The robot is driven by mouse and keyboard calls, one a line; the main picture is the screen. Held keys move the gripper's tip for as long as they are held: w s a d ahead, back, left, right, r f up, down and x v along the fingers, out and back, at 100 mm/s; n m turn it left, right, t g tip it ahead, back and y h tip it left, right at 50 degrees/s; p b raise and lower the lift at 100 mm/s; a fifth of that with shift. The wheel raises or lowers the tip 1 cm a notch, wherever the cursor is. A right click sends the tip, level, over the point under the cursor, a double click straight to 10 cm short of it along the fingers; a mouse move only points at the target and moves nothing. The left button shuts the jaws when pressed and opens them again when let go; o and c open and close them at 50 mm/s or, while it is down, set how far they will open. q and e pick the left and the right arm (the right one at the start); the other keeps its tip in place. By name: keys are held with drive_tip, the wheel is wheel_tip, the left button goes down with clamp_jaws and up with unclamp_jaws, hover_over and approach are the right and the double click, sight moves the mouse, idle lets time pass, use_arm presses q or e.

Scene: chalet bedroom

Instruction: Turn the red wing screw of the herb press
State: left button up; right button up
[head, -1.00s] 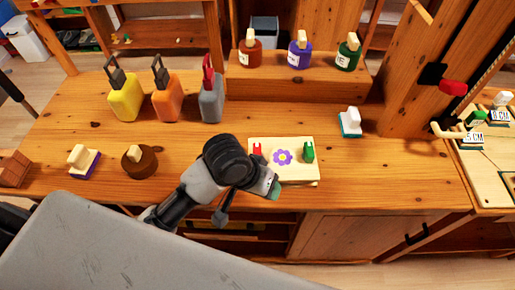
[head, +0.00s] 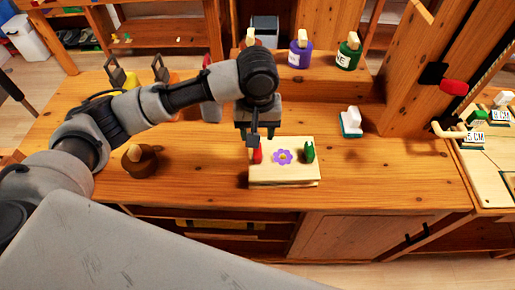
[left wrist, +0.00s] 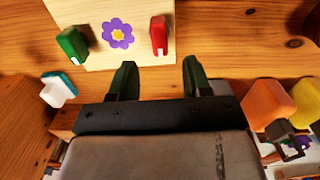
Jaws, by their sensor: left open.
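The herb press (head: 285,177) is a pale wooden block with a purple flower on top, lying on the workbench. Its red wing screw (head: 257,156) stands upright at the left end, and a green wing screw (head: 309,151) stands at the right end. My left gripper (head: 255,138) points down just above the red screw, partly covering it. In the left wrist view the red wing screw (left wrist: 159,35) lies ahead of the open, empty fingers (left wrist: 158,72), roughly in line with the gap between them. My right gripper is not in view.
Purple (head: 299,50) and green (head: 348,52) bottles stand on a raised shelf behind. Orange and yellow bottles are partly hidden behind my left arm. A white-handled stamp (head: 351,121) stands to the right, a round brown one (head: 139,160) to the left.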

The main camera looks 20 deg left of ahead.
sight(257, 153)
use_arm(q)
wheel_tip(257, 153, down, 8)
drive_tip(key=shift+r, duration=0.1)
drive_tip(key=shift+c, duration=0.3)
clamp_jaws()
drive_tip(key=shift+r+m+p, duration=0.2)
drive_tip(key=shift+m+p, duration=0.1)
drive_tip(key=shift+p, duration=0.35)
drive_tip(key=m+p, duration=0.7)
drive_tip(key=p, duration=0.2)
drive_tip(key=m+p, duration=0.2)
drive_tip(key=m, duration=0.1)
drive_tip(key=m+p, duration=0.1)
drive_tip(key=m, duration=0.1)
drive_tip(key=shift+m+p, duration=0.35)
drive_tip(key=shift+m, duration=0.05)
drive_tip(key=m+p, duration=0.1)
drive_tip(key=m, duration=0.3)
drive_tip(key=shift+f+m+p, duration=0.15)
drive_tip(key=shift+m+p, duration=0.15)
drive_tip(key=shift+m, duration=0.4)
